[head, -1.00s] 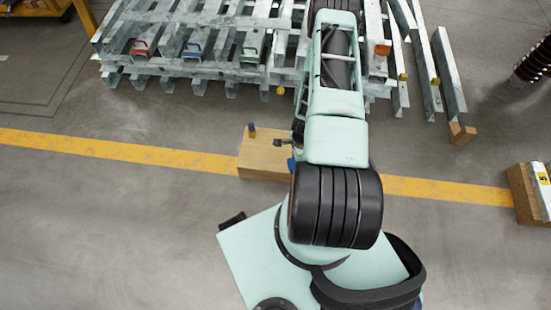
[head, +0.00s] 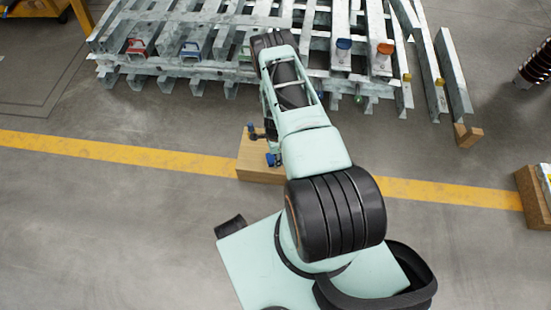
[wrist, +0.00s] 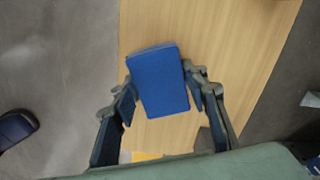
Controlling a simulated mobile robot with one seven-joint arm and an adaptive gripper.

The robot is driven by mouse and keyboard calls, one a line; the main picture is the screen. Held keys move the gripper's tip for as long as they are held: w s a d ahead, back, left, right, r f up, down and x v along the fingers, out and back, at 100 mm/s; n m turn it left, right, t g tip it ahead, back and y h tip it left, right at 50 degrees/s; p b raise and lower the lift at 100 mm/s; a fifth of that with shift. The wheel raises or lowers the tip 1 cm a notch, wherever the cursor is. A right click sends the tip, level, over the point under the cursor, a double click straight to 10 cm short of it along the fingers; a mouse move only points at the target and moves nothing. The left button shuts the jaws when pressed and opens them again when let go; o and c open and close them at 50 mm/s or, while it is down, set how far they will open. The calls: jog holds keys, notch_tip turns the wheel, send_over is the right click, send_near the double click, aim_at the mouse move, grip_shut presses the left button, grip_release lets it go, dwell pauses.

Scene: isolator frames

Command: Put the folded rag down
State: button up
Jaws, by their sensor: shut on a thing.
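The folded rag (wrist: 160,80) is a flat blue rectangle in the wrist view. My gripper (wrist: 166,92) is shut on it, with one finger at each of its long sides. Behind the rag is a pale wooden surface (wrist: 235,50); I cannot tell whether the rag touches it.
A wooden block (head: 258,175) stands on the floor across the yellow line (head: 110,152). Galvanised frames (head: 180,68) with red, blue and green handles lie beyond it. Another wooden block (head: 531,195) is at the right edge. The floor at left is clear.

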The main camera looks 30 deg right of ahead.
jog(key=shift+f, duration=0.35)
jog(key=shift+f, duration=0.1)
jog(key=shift+f, duration=0.15)
jog(key=o, duration=1)
notch_tip(320, 180, up, 12)
jog(key=p, duration=0.4)
jog(key=shift+r, duration=0.25)
